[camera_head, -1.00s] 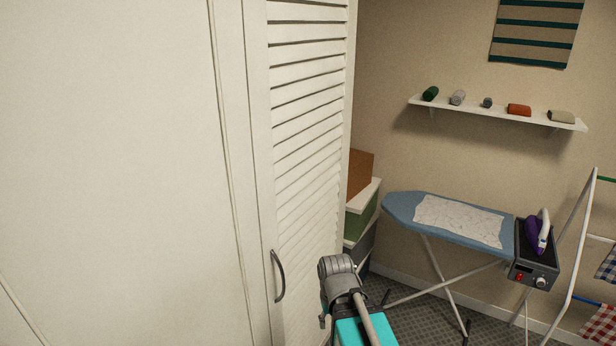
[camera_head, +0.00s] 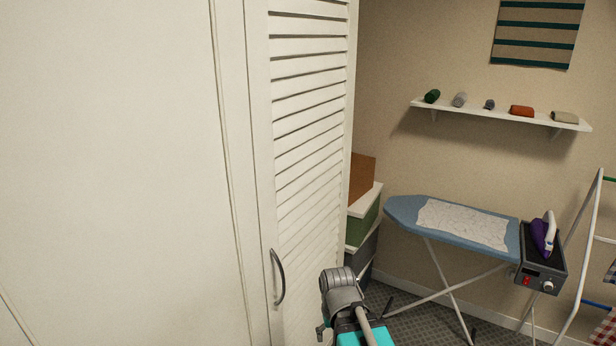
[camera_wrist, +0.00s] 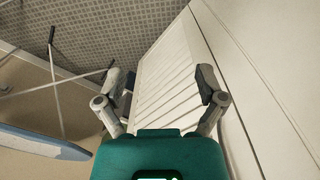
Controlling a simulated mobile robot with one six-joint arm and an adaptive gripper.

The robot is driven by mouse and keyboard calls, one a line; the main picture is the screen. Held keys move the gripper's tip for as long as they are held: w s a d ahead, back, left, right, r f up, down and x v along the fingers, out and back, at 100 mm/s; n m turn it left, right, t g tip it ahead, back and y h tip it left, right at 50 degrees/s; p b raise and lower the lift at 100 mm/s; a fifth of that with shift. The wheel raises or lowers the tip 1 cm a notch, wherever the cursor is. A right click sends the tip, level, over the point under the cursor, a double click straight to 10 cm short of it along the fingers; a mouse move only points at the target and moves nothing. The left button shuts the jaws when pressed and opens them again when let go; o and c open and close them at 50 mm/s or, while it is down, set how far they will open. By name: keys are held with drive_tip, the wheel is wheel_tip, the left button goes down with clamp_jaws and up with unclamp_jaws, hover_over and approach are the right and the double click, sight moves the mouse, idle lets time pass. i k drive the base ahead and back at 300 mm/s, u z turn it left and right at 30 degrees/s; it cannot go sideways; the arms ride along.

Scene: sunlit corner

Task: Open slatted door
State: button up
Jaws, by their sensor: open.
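The white slatted door (camera_head: 305,150) stands upright left of centre in the head view, and its slats also show in the wrist view (camera_wrist: 165,75). A grey curved handle (camera_head: 279,277) is on the door's left edge, low down. The door looks closed against its frame. My gripper is low in the head view, right of the handle and apart from it; its fingertips are hard to see there. In the wrist view my gripper (camera_wrist: 165,85) is open, with its fingers apart and nothing between them.
A plain white panel (camera_head: 110,160) fills the left. Stacked boxes (camera_head: 363,215) stand behind the door's right side. An ironing board (camera_head: 400,211) with a cloth and an iron (camera_head: 544,232) is at right, beside a drying rack (camera_head: 589,250). A wall shelf (camera_head: 480,109) hangs above.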

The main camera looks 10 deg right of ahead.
sight(302, 55)
drive_tip(key=u, duration=1.2)
drive_tip(key=k, duration=0.35)
drive_tip(key=z, duration=1.3)
